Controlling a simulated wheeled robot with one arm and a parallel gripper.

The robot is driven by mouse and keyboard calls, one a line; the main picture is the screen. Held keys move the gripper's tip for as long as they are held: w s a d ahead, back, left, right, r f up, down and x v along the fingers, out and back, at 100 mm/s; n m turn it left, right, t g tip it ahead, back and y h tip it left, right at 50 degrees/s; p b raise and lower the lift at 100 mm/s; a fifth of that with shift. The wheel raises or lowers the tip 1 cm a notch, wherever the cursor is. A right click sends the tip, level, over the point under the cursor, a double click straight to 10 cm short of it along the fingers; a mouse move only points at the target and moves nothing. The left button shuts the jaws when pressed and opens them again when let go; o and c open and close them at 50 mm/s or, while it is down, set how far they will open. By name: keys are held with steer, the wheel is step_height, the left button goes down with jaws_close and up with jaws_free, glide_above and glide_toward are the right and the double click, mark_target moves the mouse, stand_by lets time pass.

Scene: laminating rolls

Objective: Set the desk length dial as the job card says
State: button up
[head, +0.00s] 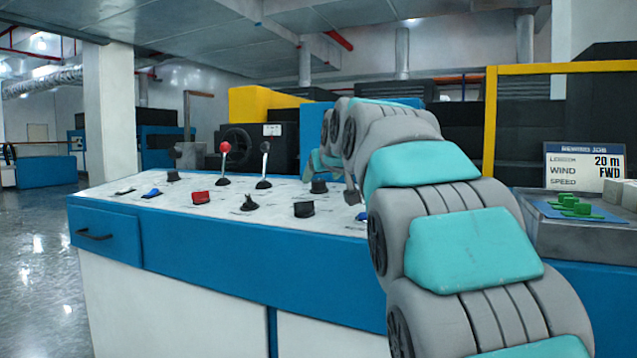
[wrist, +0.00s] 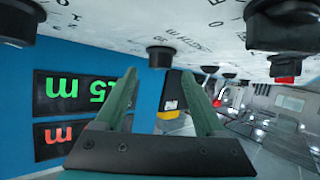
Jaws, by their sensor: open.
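The desk (head: 240,200) has several black knobs, and I cannot tell which one is the length dial. In the wrist view, upside down, my gripper (wrist: 161,72) is open and empty. A black knob (wrist: 160,56) shows beyond and between its fingertips, apart from them. A panel display (wrist: 80,92) shows a green length, seemingly 15 m. A red length readout (wrist: 62,134) is partly covered by my finger.
A red-knobbed lever (head: 224,150) and a black-knobbed lever (head: 264,150) rise from the desk, with a red button (head: 201,197) in front. Large dark knobs (wrist: 284,27) flank the gripper's view.

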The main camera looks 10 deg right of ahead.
mark_target(319, 181)
steer(key=shift+x, duration=2.4)
steer(key=shift+c, duration=0.2)
jaws_close()
